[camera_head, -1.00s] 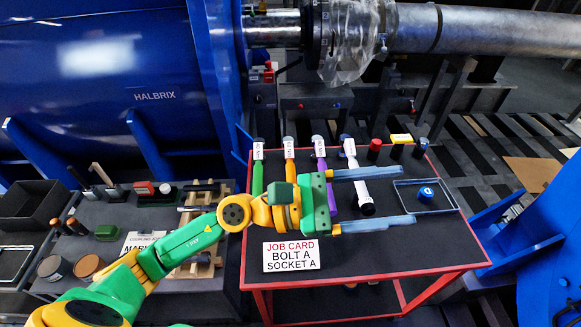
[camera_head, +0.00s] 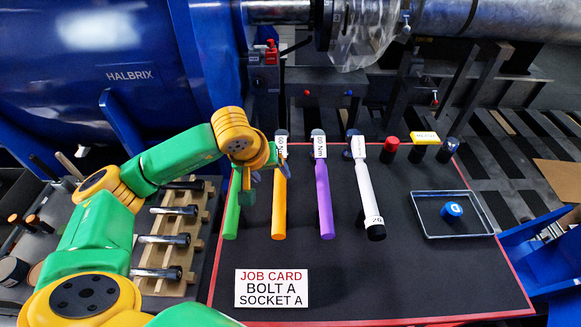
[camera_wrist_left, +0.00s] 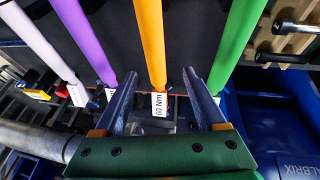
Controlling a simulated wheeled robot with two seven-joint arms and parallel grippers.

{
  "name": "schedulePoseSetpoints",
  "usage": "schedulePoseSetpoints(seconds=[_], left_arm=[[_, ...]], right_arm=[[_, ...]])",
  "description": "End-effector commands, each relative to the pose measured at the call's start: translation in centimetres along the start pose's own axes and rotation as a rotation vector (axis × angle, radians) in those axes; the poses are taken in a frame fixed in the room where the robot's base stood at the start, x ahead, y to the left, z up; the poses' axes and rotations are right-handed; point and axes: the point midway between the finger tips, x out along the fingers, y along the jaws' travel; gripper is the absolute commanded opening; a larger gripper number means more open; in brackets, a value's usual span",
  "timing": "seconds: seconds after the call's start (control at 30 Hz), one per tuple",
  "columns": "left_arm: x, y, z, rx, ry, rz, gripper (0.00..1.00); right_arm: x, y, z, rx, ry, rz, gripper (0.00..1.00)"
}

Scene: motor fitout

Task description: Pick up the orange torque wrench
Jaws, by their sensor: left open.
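The orange torque wrench (camera_head: 279,207) lies on the dark top of the red-edged table, between a green one (camera_head: 232,212) and a purple one (camera_head: 324,200). Its far end carries a white label. My left gripper (camera_head: 259,172) is over the far end of the green and orange wrenches and hides part of the green one. In the left wrist view my left gripper (camera_wrist_left: 159,76) is open and empty. There the orange wrench (camera_wrist_left: 150,40) runs between the two fingers in the picture, its "60 Nm" label between them. The height gap is hard to tell. My right gripper is not in view.
A white wrench (camera_head: 367,190) lies right of the purple one. A wire tray (camera_head: 425,234) holds a blue socket (camera_head: 451,211). A job card (camera_head: 271,288) reads "BOLT A SOCKET A". A wooden rack (camera_head: 160,258) stands left. The table's front middle is clear.

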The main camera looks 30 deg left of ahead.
Motion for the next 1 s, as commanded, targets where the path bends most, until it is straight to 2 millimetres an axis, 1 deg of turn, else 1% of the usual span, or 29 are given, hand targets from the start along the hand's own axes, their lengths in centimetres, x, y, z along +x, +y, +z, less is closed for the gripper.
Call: schedulePoseSetpoints(seconds=[0.03, 0.07, 0.17, 0.27, 0.4, 0.47, 0.53, 0.6, 1.0], left_arm=[[0.9, -0.2, 0.4, 0.0, 0.0, 0.0, 0.73], [1.1, -0.2, 0.4, 0.0, 0.0, 0.0, 0.73], [1.6, -0.1, 0.4, -0.001, -0.004, 0.001, 0.73], [2.9, 0.1, 0.3, -0.003, -0.006, 0.001, 0.73], [5.5, 0.9, 0.3, -0.002, -0.008, 0.0, 0.73], [6.8, 0.8, 0.3, -0.004, -0.006, 0.001, 0.73], [7.6, 0.8, 0.3, -0.002, -0.003, 0.001, 0.73], [7.9, 0.8, 0.3, -0.001, -0.002, 0.003, 0.73], [8.0, 0.7, 0.3, -0.001, -0.001, 0.003, 0.73]], right_arm=[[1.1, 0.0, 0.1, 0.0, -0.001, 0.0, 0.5], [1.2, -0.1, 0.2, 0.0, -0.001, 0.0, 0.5], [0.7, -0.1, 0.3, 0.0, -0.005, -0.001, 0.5], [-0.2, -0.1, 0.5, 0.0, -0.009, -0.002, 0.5], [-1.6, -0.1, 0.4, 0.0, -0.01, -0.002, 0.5], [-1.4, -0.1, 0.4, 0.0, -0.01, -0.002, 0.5], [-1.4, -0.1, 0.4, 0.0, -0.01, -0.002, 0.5], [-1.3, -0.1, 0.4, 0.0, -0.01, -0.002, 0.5], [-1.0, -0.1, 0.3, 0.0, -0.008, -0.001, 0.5]])
